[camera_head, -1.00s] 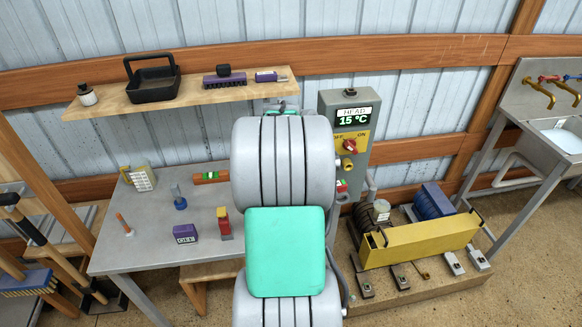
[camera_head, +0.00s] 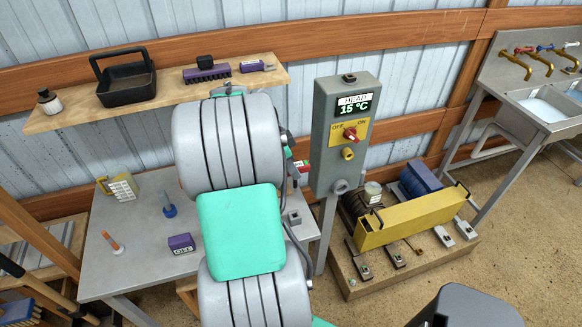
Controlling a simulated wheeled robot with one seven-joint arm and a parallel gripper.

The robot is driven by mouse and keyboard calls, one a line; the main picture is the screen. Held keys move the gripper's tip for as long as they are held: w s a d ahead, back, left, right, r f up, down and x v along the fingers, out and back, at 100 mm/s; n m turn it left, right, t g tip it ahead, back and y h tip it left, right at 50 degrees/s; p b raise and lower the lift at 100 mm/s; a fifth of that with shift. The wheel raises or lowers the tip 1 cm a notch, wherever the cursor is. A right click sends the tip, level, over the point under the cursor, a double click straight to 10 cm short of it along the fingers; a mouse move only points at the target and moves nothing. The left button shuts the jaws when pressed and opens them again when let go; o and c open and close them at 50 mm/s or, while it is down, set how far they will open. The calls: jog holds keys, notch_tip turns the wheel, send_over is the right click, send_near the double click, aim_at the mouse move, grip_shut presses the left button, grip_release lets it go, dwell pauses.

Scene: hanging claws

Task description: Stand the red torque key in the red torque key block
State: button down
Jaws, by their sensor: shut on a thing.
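A small red and white piece (camera_head: 303,167) shows just right of my upper arm, at my gripper (camera_head: 291,154). It looks like part of the red torque key, but most of it is hidden. My gripper is shut on it, above the table's right side and left of the grey control box. My arm hides most of the gripper and its fingertips. A small grey block (camera_head: 293,217) with a dark top sits on the table's right end, below the gripper. I cannot tell whether it is the red torque key block.
The grey table (camera_head: 140,265) holds a purple block (camera_head: 182,243), a blue-based upright piece (camera_head: 169,208), an orange stick (camera_head: 112,243) and a yellow-white item (camera_head: 121,188). The control box (camera_head: 345,130) stands close right. A shelf (camera_head: 65,121) with a black tray (camera_head: 126,82) hangs above.

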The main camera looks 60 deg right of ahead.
notch_tip(320, 180, down, 12)
jog(key=b, duration=0.9)
jog(key=shift+r+b, duration=0.15)
jog(key=shift+b, duration=0.2)
jog(key=shift+b, duration=0.35)
dwell(0.5)
jog(key=shift+f+b, duration=2.15)
jog(key=shift+f, duration=0.45)
jog(key=c, duration=1.1)
grip_release()
jog(key=shift+o, duration=0.2)
jog(key=shift+a, duration=0.1)
